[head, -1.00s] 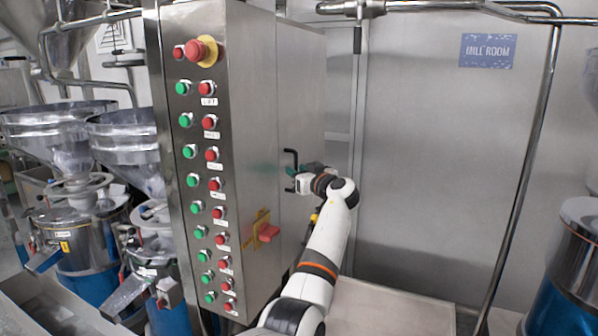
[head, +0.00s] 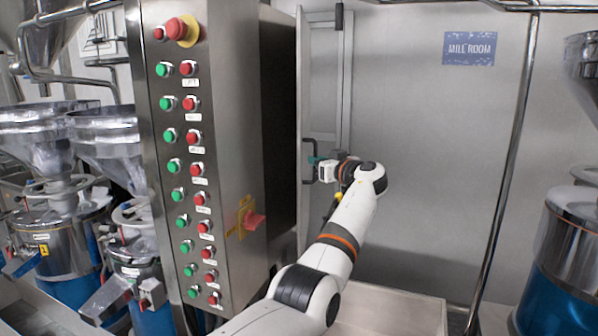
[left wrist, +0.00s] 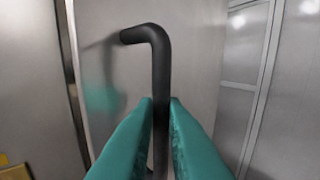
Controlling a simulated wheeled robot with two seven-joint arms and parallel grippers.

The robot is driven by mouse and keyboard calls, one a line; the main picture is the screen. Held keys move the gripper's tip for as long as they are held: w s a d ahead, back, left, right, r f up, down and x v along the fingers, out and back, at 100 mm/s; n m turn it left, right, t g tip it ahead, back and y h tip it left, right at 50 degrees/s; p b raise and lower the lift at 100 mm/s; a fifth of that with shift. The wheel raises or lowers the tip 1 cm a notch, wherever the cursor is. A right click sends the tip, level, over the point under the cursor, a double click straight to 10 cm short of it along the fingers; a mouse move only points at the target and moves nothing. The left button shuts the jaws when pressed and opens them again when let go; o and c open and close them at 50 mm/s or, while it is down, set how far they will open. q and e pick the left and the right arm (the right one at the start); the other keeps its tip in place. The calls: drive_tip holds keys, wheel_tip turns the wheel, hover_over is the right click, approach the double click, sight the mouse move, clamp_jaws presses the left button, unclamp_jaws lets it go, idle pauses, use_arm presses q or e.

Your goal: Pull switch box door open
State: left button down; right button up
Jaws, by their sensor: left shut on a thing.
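The switch box (head: 240,130) is a tall steel cabinet with rows of green and red buttons on its front. Its side door (head: 303,60) stands swung open, away from the box, with a dark gap between them. A black bar handle (head: 306,147) is on the door. My left gripper (head: 313,161) is at this handle. In the left wrist view the green fingers (left wrist: 162,115) are shut on the vertical part of the black handle, below its bend. The door face (left wrist: 150,75) fills the area behind it. My right gripper is not in view.
Mills with steel hoppers (head: 105,125) stand at left, another mill (head: 570,250) at right. A vertical pipe (head: 505,190) stands before the wall with its MILL ROOM sign (head: 469,48).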

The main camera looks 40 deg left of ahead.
use_arm(q)
drive_tip(key=shift+w+d+r, duration=0.15)
drive_tip(key=shift+d+r, duration=0.05)
drive_tip(key=shift+r, duration=0.05)
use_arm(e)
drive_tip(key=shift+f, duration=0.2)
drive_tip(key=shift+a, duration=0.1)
use_arm(q)
drive_tip(key=c, duration=1.6)
unclamp_jaws()
drive_tip(key=shift+o, duration=0.6)
drive_tip(key=shift+w+a+f, duration=0.1)
drive_tip(key=shift+a+f, duration=0.05)
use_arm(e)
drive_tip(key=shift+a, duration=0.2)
